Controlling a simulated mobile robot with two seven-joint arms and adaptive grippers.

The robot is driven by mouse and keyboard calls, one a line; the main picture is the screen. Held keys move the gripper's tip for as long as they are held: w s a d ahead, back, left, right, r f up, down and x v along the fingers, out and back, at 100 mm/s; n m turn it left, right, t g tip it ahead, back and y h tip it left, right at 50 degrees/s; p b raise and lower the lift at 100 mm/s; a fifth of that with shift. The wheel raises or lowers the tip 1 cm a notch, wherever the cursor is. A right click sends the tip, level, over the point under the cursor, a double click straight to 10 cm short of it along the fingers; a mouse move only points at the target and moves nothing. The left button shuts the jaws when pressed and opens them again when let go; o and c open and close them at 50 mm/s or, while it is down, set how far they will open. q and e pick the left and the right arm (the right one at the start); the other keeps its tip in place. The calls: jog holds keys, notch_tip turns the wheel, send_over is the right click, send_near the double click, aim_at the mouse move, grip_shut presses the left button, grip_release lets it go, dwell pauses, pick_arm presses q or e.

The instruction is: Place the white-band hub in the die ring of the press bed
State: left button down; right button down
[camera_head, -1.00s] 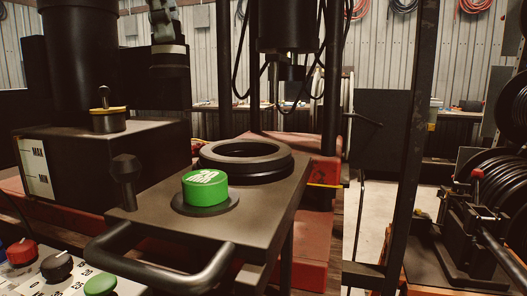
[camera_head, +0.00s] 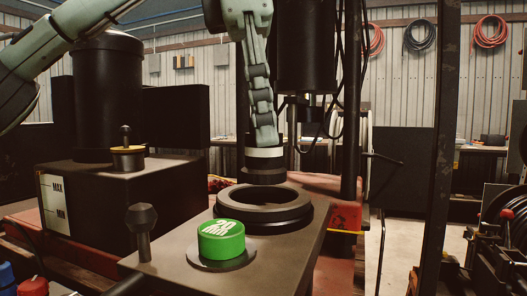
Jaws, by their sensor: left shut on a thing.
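The white-band hub (camera_head: 265,168) is a dark cylinder with a white band near its top. My left gripper (camera_head: 262,138) comes down from above and is shut on its upper part. The hub hangs upright over the back part of the die ring. The die ring (camera_head: 264,213) is a dark stepped ring with an open centre on the press bed (camera_head: 178,262). The hub's lower end seems to be above the ring's opening, with a small gap, though the exact depth is hard to tell. My right gripper is not in view.
A green cylinder with white lettering (camera_head: 221,240) stands on a dark disc in front of the die ring. A dark knob (camera_head: 142,230) stands on the bed's left. The dark press ram (camera_head: 304,50) and hanging cables are behind my left gripper.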

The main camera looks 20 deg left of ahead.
aim_at(263, 153)
pick_arm(q)
jog(key=shift+f, duration=1.9)
jog(key=shift+f, duration=0.1)
jog(key=c, duration=1)
grip_release()
jog(key=r, duration=0.4)
jog(key=a+r, duration=0.1)
jog(key=r, duration=0.7)
jog(key=shift+s+a, duration=0.3)
jog(key=shift+s, duration=0.05)
